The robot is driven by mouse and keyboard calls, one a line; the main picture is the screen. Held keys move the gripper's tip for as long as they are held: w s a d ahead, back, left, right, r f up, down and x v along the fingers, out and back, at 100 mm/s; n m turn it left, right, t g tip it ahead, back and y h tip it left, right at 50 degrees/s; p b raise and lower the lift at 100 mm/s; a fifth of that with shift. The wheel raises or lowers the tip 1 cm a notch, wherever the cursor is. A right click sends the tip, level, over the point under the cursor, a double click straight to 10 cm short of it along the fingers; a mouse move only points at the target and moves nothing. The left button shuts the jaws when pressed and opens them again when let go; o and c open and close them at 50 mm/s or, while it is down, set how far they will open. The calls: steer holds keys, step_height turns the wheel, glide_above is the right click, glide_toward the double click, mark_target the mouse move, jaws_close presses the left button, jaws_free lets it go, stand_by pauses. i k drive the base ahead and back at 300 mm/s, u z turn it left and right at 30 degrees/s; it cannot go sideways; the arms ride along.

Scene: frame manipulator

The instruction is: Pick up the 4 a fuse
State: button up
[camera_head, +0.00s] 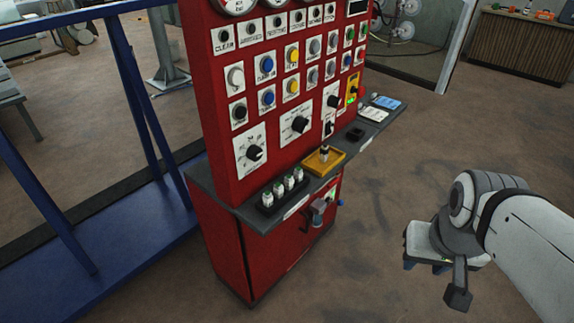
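Several small white fuses with green markings (289,182) stand upright in a black holder (263,211) at the left of the red cabinet's shelf. Their labels are too small to read, so I cannot tell which is the 4 a fuse. Another small fuse-like piece (324,153) stands in a yellow tray (313,164) further right on the shelf. My gripper (424,266) hangs at the right, over the floor and well apart from the shelf. It points down, its fingers are partly hidden, and I cannot tell whether they are open or shut.
The red control cabinet (212,97) has knobs and buttons above its dark shelf (222,196). Cards (373,113) lie at the shelf's right end. A handle (318,208) juts out below the shelf. Blue railing (135,90) stands at the left. The floor between gripper and cabinet is clear.

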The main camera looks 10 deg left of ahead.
mark_target(268, 201)
steer(key=u, duration=1)
steer(key=i, duration=0.95)
steer(key=z, duration=1.25)
